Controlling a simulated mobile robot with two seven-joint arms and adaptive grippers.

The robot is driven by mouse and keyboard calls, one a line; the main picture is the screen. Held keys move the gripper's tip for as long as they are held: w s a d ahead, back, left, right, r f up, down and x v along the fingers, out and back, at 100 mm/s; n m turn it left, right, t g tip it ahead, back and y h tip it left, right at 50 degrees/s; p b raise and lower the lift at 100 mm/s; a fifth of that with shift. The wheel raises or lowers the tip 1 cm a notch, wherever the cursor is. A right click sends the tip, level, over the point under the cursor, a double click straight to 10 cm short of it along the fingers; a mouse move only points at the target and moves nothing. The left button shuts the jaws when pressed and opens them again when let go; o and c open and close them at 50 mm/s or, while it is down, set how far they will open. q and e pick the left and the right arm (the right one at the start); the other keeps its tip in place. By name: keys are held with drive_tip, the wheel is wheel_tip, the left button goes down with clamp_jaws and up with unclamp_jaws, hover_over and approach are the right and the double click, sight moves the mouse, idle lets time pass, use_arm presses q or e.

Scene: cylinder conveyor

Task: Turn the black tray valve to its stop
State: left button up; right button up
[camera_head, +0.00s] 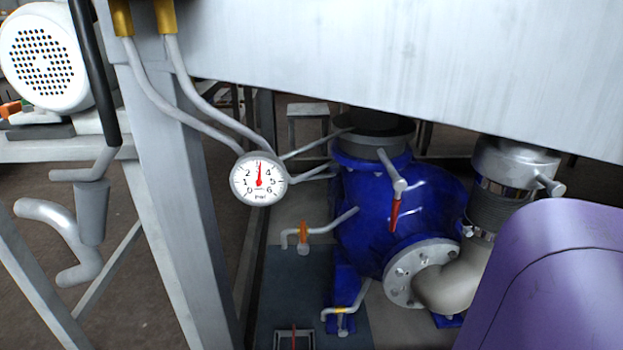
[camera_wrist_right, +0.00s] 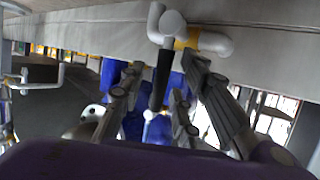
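In the right wrist view, a black valve handle (camera_wrist_right: 161,78) hangs down from a pale pipe fitting with a yellow ring (camera_wrist_right: 187,38) under the tray edge (camera_wrist_right: 85,36). My right gripper (camera_wrist_right: 160,92) is open, with its grey fingers on either side of the handle. A gap shows on both sides; I cannot tell how deep the handle sits between them. In the head view, the tray's pale side (camera_head: 400,60) fills the top, and the right gripper is not visible. A black bar (camera_head: 95,75) stands at the upper left; I cannot tell if it is a valve handle. My left gripper is not in view.
A blue pump (camera_head: 375,215) with a red-handled lever (camera_head: 395,213) and flanged pipe stands below the tray. A round gauge (camera_head: 259,180) hangs on thin pipes beside a grey frame leg (camera_head: 180,190). A white motor (camera_head: 45,58) is at the upper left.

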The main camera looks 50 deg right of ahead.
clamp_jaws()
drive_tip(key=shift+s, duration=0.15)
drive_tip(key=shift+s+d+f+m+t+y+p, duration=0.25)
drive_tip(key=shift+s+d+m+t+y, duration=0.3)
drive_tip(key=shift+m+y, duration=0.25)
drive_tip(key=shift+s+d+f+m+t+y+p, duration=0.2)
drive_tip(key=shift+s+d+m+t+y, duration=0.3)
drive_tip(key=shift+m+y, duration=0.3)
drive_tip(key=shift+o, duration=0.5)
unclamp_jaws()
drive_tip(key=shift+o, duration=0.2)
